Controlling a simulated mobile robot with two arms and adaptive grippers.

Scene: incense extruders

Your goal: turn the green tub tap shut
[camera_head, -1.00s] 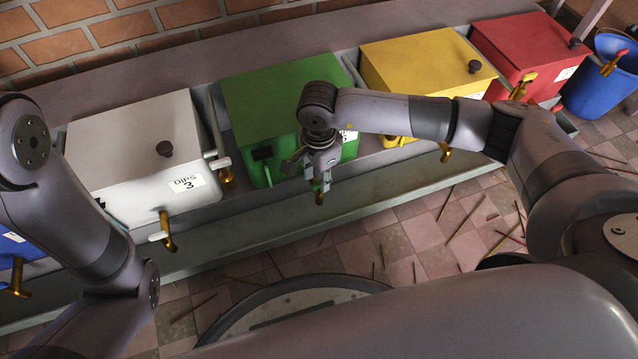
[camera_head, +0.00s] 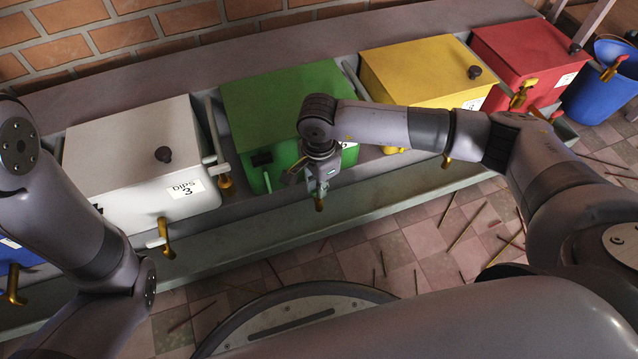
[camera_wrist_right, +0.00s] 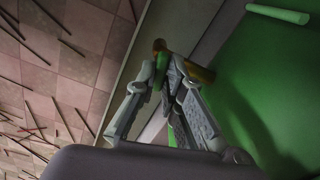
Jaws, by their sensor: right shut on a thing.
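The green tub (camera_head: 285,88) stands between the white and yellow tubs. My right gripper (camera_head: 318,188) is at its front, low down, with the wrist hiding part of the tub's front. The brass end of the green tub tap (camera_head: 319,205) shows just below the fingertips. In the right wrist view the right gripper (camera_wrist_right: 160,76) is shut on the tap's green handle (camera_wrist_right: 158,70), with the brass tap body (camera_wrist_right: 199,72) behind the fingers. The exact angle of the handle is hard to tell. My left arm shows at the left, but its gripper is out of view.
A white tub (camera_head: 135,160) is to the left, a yellow tub (camera_head: 425,70) and red tub (camera_head: 530,55) to the right, each with its own brass tap. A blue bucket (camera_head: 600,85) stands far right. Thin sticks lie on the tiled floor (camera_head: 400,240).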

